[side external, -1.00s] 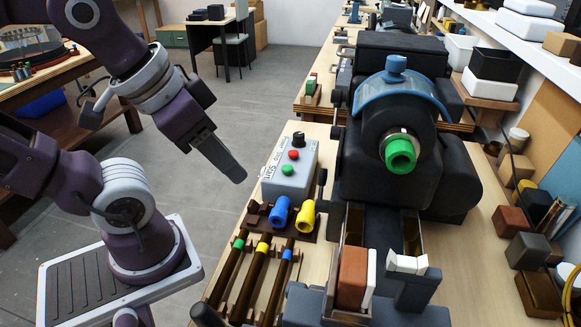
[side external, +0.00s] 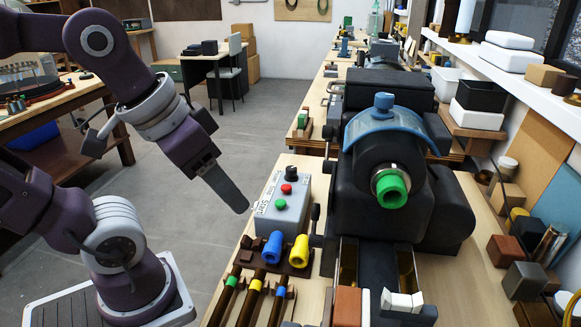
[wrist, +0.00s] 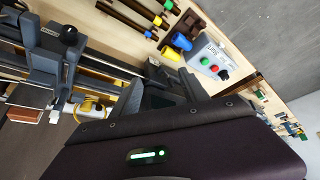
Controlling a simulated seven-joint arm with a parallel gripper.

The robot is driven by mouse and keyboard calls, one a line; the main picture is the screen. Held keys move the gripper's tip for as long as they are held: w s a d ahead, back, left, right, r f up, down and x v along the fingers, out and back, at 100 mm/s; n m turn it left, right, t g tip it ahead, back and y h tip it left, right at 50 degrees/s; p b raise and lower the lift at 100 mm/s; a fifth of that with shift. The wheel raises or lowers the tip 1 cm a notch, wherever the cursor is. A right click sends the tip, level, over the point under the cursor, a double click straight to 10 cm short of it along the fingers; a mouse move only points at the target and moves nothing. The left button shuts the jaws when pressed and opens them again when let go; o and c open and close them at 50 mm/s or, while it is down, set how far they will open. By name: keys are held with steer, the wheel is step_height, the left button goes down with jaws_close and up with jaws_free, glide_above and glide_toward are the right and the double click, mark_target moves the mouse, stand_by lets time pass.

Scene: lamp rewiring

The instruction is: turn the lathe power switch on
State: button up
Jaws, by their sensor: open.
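The lathe's grey control box (side external: 284,207) stands on the bench, left of the lathe headstock. Its top carries a black knob (side external: 291,173), a red button (side external: 286,188) and a green button (side external: 280,204); I cannot tell which is the power switch. The box also shows in the wrist view (wrist: 199,50). The lathe (side external: 385,170) is black with a blue cover and a green ring on its spindle. My gripper (side external: 238,203) is just left of the box, apart from it in the picture, pointing down and right. It is open and empty; its fingers overlap in the side view.
Blue (side external: 272,247) and yellow (side external: 299,251) handled parts stand in front of the box. Several rods with coloured bands (side external: 255,287) lie nearer the camera. Blocks (side external: 525,280) crowd the bench's right side.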

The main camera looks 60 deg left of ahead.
steer(key=w+a+r+n+g, duration=0.2)
steer(key=w+a+r+n, duration=0.15)
steer(key=w, duration=0.65)
steer(key=n+g, duration=0.3)
steer(key=n, duration=0.8)
glide_above(291, 167)
steer(key=d, duration=0.1)
steer(key=shift+m, duration=0.25)
steer(key=f, duration=1.3)
steer(key=shift+s+f, duration=0.2)
steer(key=shift+f, duration=0.1)
steer(key=f, duration=0.5)
steer(key=a+f, duration=0.1)
steer(key=f, duration=0.2)
steer(key=shift+w, duration=0.15)
steer(key=shift+f, duration=0.2)
jaws_close()
